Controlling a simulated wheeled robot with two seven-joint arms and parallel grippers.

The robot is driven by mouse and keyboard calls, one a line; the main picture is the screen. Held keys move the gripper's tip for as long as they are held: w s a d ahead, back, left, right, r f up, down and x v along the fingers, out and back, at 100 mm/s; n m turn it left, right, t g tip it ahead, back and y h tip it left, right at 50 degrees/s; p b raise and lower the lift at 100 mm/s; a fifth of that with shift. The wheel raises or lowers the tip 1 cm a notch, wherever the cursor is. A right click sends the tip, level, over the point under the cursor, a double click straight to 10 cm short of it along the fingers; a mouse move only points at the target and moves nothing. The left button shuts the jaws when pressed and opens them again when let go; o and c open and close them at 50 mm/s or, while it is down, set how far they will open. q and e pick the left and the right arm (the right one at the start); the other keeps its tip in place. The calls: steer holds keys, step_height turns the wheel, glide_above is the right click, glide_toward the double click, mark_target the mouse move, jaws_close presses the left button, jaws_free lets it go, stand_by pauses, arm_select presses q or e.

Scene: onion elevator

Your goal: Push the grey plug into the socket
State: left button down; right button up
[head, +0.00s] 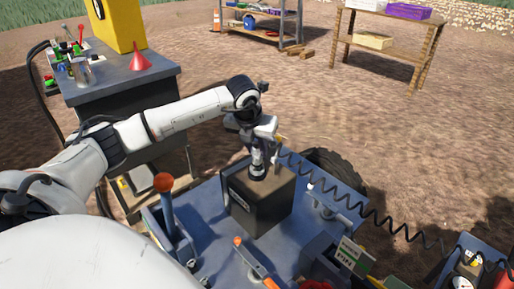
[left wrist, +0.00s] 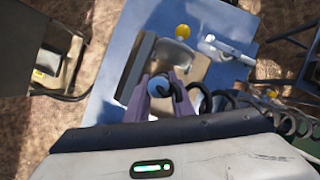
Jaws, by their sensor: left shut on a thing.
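My left gripper (head: 258,160) is over the top of a dark box (head: 260,203) on the blue machine and points down. In the left wrist view its fingers (left wrist: 168,92) are shut around a plug (left wrist: 159,86), which shows as a round blue end with a black coiled cable leaving it. The plug's grey body is mostly hidden by the fingers. I cannot tell whether the plug touches the socket. My right gripper is not in view.
The coiled cable (head: 350,200) stretches right toward a blue unit (head: 472,262). Levers with orange knobs (head: 163,182) stand left and in front of the box. Shelves stand behind on open dirt.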

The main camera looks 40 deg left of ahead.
arm_select(q)
steer(key=shift+f+b, duration=0.65)
steer(key=shift+f, duration=0.05)
stand_by(0.5)
steer(key=c, duration=1)
jaws_free()
steer(key=shift+c, duration=0.2)
steer(key=shift+r+p, duration=2.35)
steer(key=shift+r, duration=1.15)
